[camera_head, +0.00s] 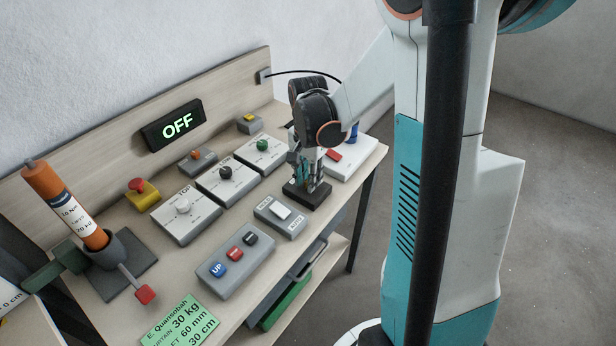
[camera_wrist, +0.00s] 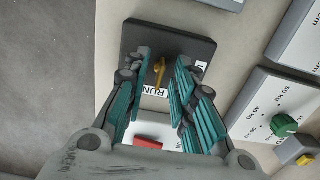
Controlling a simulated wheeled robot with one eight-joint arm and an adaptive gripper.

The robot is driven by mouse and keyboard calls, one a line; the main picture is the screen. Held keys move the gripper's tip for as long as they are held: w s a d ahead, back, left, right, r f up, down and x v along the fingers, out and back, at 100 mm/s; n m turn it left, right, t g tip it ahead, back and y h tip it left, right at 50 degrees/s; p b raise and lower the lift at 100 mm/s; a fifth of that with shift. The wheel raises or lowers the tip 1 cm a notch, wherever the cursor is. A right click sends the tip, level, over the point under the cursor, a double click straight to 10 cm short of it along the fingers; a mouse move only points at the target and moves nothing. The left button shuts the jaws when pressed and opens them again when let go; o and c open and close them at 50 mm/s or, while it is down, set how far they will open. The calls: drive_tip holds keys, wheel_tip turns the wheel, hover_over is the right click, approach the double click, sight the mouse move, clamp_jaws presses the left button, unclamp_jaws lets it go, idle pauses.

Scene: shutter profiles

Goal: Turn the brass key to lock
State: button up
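The brass key (camera_wrist: 159,68) sits in a black switch block (camera_wrist: 135,36) in the wrist view. Its narrow bow points roughly toward the white RUN label (camera_wrist: 155,92). A second white label (camera_wrist: 201,65) shows at the block's right, mostly hidden by a finger. My gripper (camera_wrist: 164,76) is over the block with its teal fingers on either side of the key. The fingers are apart, with a gap seen on both sides of the key. In the head view the block (camera_head: 305,196) lies under my gripper (camera_head: 308,186), and the key is hidden.
Control boxes with dials (camera_head: 225,173) stand left of the block. A rocker switch box (camera_head: 281,215) and a button box (camera_head: 235,262) are nearer. A white box with a red switch (camera_head: 334,155) is behind the gripper. A lit OFF display (camera_head: 177,126) is on the back panel.

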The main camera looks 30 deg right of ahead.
clamp_jaws()
drive_tip(key=shift+n, duration=0.3)
drive_tip(key=n, duration=0.3)
drive_tip(key=shift+n, duration=0.3)
drive_tip(key=n, duration=0.3)
drive_tip(key=shift+n, duration=0.3)
drive_tip(key=n, duration=1)
unclamp_jaws()
